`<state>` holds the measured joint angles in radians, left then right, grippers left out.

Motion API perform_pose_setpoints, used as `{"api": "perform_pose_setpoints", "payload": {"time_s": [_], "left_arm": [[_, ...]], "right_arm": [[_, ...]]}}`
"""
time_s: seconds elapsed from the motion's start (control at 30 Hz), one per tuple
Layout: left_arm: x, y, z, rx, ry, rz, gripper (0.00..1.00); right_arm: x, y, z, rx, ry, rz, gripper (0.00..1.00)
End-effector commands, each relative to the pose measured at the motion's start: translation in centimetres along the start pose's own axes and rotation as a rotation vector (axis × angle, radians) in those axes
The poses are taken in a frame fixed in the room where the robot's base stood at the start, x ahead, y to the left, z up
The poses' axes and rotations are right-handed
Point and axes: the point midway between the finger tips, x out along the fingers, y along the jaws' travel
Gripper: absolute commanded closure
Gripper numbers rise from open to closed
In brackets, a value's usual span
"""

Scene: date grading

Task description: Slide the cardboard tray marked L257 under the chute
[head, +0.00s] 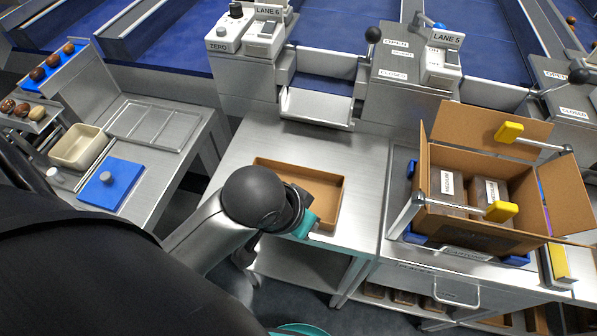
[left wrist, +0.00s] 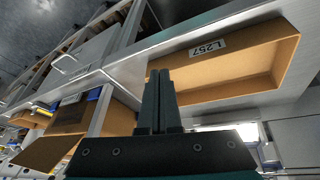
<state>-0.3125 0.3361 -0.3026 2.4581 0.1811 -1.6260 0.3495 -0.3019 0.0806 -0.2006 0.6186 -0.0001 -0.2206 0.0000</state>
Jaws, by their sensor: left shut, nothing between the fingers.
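The shallow brown cardboard tray (head: 328,190) lies on the steel table, in front of the metal chute (head: 316,107) below the lane machine. In the left wrist view the tray (left wrist: 225,68) shows a white label reading L257 on its wall. My left gripper (head: 306,222) is at the tray's near side. Its two fingers (left wrist: 158,85) are together and empty, with the tips by the tray's edge. I cannot tell whether they touch it. My arm hides the tray's near left part in the head view. My right gripper is not in view.
An open carton (head: 470,130) with dark packs inside stands to the right, with yellow-padded arms over it. The steel table (head: 245,145) is bare between tray and chute.

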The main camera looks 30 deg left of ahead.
Motion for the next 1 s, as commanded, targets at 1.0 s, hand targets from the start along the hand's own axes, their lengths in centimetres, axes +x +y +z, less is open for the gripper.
{"api": "perform_pose_setpoints", "payload": {"time_s": [1.0], "left_arm": [[0.1,-7.4,-4.6,-0.346,-0.100,-0.225,1.00]], "right_arm": [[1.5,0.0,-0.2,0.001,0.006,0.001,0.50]]}}
